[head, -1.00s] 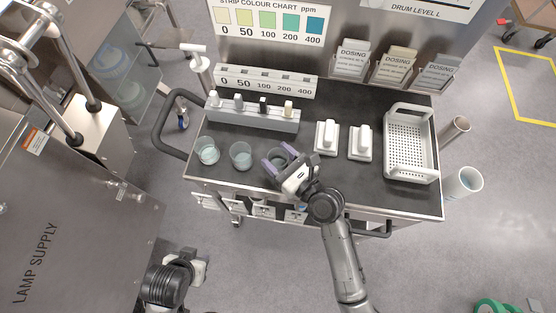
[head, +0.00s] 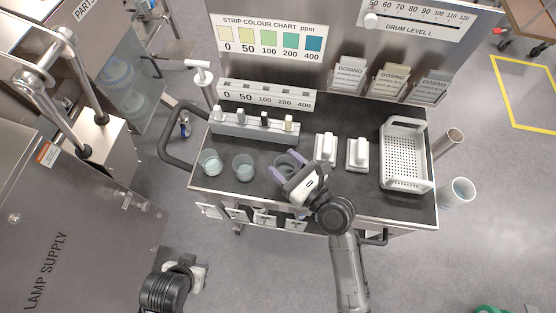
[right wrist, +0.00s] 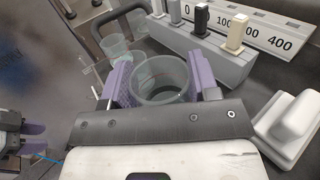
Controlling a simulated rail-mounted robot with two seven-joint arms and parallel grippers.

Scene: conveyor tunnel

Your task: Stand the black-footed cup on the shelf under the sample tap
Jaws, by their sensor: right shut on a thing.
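Three clear cups stand in a row near the front of the dark cart top: left cup (head: 210,162), middle cup (head: 243,168) and right cup (head: 285,160). My right gripper (head: 284,166) has its purple fingers on either side of the right cup and is shut on it. In the right wrist view this cup (right wrist: 160,78) sits between the fingers, open end up. I cannot tell whether its foot is black or whether it is off the surface. My left gripper (head: 192,274) is low at the left, away from the cart. Its purple fingers (right wrist: 36,138) look apart and empty in the right wrist view.
A grey strip block (head: 255,126) stands behind the cups. Two white blocks (head: 357,155) and a white perforated basket (head: 405,158) are to the right. A black handle rail (head: 172,150) bounds the cart's left end. A T-topped white fitting (head: 199,74) rises behind it.

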